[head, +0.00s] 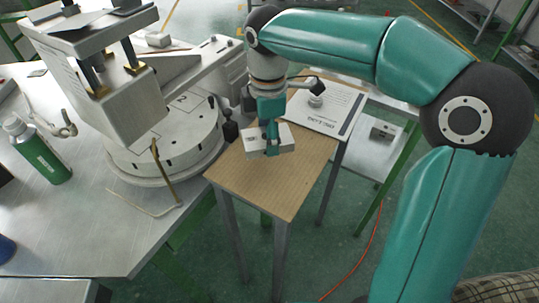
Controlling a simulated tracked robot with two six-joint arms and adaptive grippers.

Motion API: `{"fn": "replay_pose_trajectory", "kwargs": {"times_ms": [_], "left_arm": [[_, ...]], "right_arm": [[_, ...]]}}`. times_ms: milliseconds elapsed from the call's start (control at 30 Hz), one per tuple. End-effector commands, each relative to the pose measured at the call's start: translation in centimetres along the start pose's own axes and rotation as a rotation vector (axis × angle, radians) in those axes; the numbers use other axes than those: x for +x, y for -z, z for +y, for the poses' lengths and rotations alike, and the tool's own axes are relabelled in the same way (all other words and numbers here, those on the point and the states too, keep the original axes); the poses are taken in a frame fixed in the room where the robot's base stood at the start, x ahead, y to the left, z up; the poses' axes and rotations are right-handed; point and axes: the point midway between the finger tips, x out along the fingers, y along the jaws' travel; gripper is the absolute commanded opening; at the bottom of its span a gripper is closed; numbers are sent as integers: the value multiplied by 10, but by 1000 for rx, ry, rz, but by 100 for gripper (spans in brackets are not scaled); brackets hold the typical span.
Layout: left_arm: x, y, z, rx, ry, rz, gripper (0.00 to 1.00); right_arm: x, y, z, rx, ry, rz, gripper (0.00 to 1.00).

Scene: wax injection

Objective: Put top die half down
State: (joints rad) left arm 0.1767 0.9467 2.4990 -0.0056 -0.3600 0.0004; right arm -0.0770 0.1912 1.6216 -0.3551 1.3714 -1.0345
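A pale grey block, the top die half (285,143), is at the far part of a small wooden-topped table (262,188). My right gripper (271,138) points down over it, with one teal finger across the block's near face. The other finger is mostly hidden. The gripper appears shut on the block. The block is level and at or just above the wood; I cannot tell whether it touches. My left gripper is not in view.
A round machine base (165,150) on a metal table (75,235) stands left of the wooden table. A green bottle (38,152) stands at far left. A labelled board (330,112) lies behind the block. The wooden top's near part is clear.

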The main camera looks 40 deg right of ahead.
Motion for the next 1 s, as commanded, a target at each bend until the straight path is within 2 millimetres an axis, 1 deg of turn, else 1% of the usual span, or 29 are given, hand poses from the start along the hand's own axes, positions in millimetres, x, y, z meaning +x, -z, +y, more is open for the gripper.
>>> {"fn": "replay_pose_trajectory", "kwargs": {"times_ms": [33,100,267,533,633,933,967,1000], "left_arm": [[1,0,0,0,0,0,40],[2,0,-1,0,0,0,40],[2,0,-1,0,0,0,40],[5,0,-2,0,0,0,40],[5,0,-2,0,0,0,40],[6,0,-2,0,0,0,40],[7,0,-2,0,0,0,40],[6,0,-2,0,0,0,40]], "right_arm": [[9,0,-1,0,2,-1,18],[18,0,0,0,1,0,18],[27,0,0,-1,0,0,18],[62,1,0,-4,1,-1,18],[67,2,0,-4,-1,0,18],[69,2,1,-5,-2,0,18],[70,2,1,-5,-1,0,68],[69,2,1,-6,-1,0,74]]}}
